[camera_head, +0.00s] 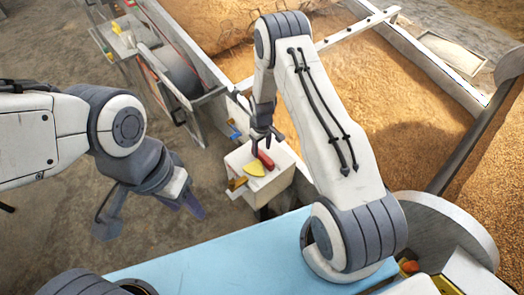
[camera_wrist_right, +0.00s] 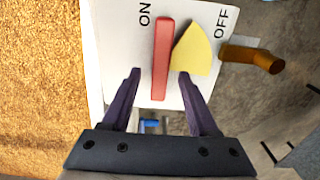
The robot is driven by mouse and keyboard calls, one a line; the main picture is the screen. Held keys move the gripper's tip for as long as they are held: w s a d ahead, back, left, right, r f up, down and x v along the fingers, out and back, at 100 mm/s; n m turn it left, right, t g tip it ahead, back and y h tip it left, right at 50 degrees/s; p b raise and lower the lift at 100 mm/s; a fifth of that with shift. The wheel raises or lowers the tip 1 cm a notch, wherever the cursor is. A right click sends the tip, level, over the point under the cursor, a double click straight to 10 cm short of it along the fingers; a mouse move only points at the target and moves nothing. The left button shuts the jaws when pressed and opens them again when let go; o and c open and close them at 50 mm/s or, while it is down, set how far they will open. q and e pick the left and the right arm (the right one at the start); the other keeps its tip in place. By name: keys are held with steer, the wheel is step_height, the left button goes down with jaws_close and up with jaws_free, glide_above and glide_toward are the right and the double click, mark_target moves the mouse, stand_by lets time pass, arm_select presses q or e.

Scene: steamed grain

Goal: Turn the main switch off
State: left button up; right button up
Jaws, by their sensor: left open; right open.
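The main switch box (camera_head: 286,181) is a white box near the middle of the head view. On its top are a red lever (camera_head: 265,159) and a yellow wedge (camera_head: 254,169). In the right wrist view its white panel (camera_wrist_right: 120,25) reads ON and OFF. The red lever (camera_wrist_right: 161,60) stands nearer ON, with the yellow wedge (camera_wrist_right: 194,50) between it and OFF. My right gripper (camera_wrist_right: 160,73) is open, its fingertips on either side of the lever; contact cannot be told. My left gripper (camera_head: 148,212) is open and empty, left of the box.
An orange-brown handle (camera_wrist_right: 252,58) sticks out from the box beside OFF. A blue part (camera_head: 234,130) is near the box's far side. A large bed of grain (camera_head: 400,120) with a metal rim lies behind. A light-blue surface (camera_head: 240,255) is in front. Bare floor lies left.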

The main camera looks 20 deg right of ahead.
mark_target(255, 163)
steer(key=shift+f, duration=1.4)
jaws_close()
stand_by(0.4)
